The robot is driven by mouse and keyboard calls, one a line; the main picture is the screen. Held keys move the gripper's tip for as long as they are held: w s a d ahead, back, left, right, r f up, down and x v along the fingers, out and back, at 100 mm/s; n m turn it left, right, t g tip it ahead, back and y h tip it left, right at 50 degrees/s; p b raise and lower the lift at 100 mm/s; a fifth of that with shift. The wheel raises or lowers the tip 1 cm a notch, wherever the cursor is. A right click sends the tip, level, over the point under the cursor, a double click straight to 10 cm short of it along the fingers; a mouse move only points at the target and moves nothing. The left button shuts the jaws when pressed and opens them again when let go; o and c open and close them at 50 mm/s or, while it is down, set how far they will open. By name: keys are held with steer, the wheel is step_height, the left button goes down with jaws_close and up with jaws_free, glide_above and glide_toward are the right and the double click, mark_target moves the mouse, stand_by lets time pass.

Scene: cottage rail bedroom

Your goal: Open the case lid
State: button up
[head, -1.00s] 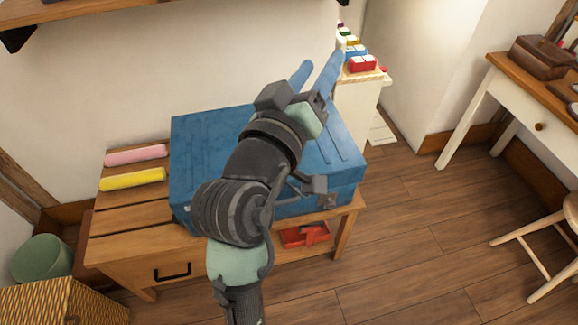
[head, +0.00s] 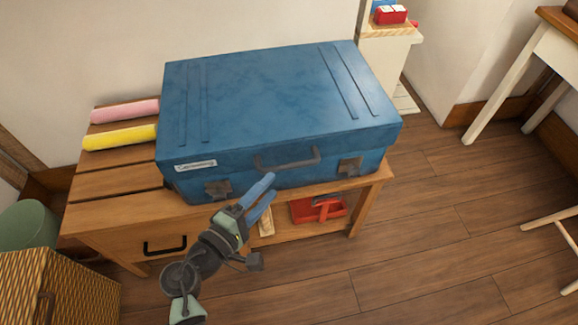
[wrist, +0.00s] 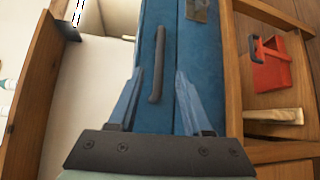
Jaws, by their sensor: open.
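The blue case (head: 265,95) lies flat on a wooden bench, its lid shut. Its front face carries a grey handle (head: 287,160), a left latch (head: 218,189), a right latch (head: 349,167) and a white label at the left. My gripper (head: 266,189) has its two blue fingers apart, with nothing between them, in front of the case's front face and just below the handle. In the wrist view, the handle (wrist: 158,65) lies ahead between the open fingertips (wrist: 157,78), and one latch (wrist: 197,10) shows at the top. I cannot tell whether the fingers touch the case.
The wooden bench (head: 115,185) has a drawer with a black handle and a lower shelf holding a red caddy (head: 320,209). Pink (head: 124,111) and yellow (head: 119,137) rolls lie left of the case. A woven basket (head: 60,290) stands front left.

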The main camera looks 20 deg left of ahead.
mark_target(289, 165)
steer(key=b+x, duration=0.1)
steer(key=x, duration=0.7)
steer(key=shift+w, duration=0.35)
jaws_close()
stand_by(1.0)
